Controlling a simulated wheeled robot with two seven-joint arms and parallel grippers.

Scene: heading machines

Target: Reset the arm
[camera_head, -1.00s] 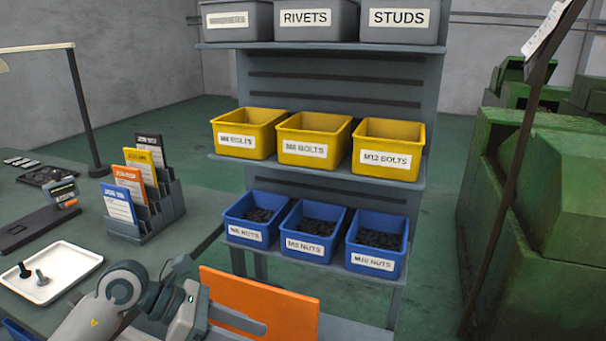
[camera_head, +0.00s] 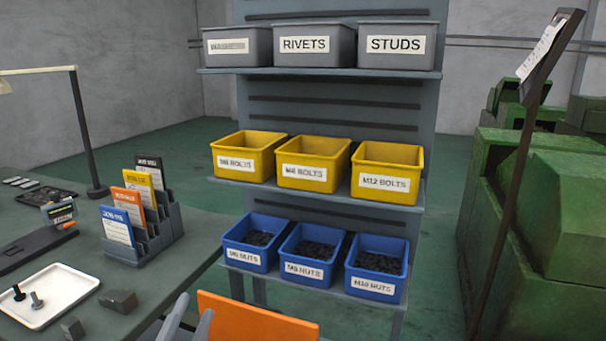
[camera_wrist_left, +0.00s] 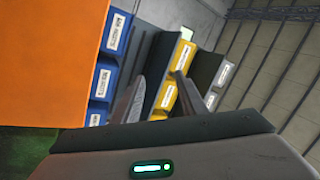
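My left gripper (camera_head: 188,322) is at the bottom edge of the head view, beside the orange panel (camera_head: 250,320). Only its finger ends show there. In the left wrist view the two fingers (camera_wrist_left: 157,95) stand apart with nothing between them, so it is open and empty. The orange panel also fills the upper left of the left wrist view (camera_wrist_left: 50,60). My right gripper is not in view.
A shelf rack holds blue nut bins (camera_head: 310,258), yellow bolt bins (camera_head: 315,165) and grey bins (camera_head: 315,48). The workbench at left carries a white tray (camera_head: 60,290), dark blocks (camera_head: 118,301) and a card holder (camera_head: 165,235). Green machinery (camera_head: 550,210) stands at right.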

